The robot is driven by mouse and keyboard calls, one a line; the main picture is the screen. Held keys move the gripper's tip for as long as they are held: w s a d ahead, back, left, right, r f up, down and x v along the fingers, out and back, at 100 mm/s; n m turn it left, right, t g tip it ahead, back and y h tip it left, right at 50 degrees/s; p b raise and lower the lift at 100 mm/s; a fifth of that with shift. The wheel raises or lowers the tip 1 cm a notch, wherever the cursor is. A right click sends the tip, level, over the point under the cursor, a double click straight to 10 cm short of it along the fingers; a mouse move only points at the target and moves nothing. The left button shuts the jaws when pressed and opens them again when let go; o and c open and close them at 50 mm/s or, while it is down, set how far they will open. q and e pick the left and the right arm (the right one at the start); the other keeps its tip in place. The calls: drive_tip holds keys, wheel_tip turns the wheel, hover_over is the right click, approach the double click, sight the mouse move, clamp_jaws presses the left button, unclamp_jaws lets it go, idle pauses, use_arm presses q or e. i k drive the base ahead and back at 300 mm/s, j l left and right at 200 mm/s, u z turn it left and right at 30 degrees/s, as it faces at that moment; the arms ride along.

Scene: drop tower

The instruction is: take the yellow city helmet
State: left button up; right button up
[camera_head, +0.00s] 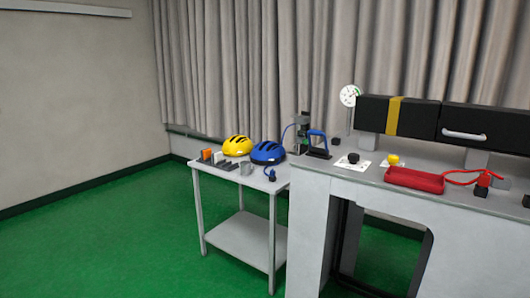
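The yellow city helmet (237,146) has dark vents and rests on the small grey side table (236,178), toward its back. A blue helmet (268,152) sits just to its right, close beside it; a gap between them is hard to make out. Neither of my grippers is in view.
A taller grey bench (430,194) adjoins on the right, with a red case (414,180) and black boxes. Green floor (110,240) is clear at left.

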sight(237, 145)
drive_tip(key=i+j+z, duration=0.15)
drive_tip(key=i, duration=0.35)
drive_tip(key=i+j+z, duration=0.15)
drive_tip(key=i+j, duration=0.15)
drive_tip(key=i, duration=0.2)
drive_tip(key=i+j+z, duration=0.1)
drive_tip(key=i+j, duration=0.25)
drive_tip(key=i, duration=0.15)
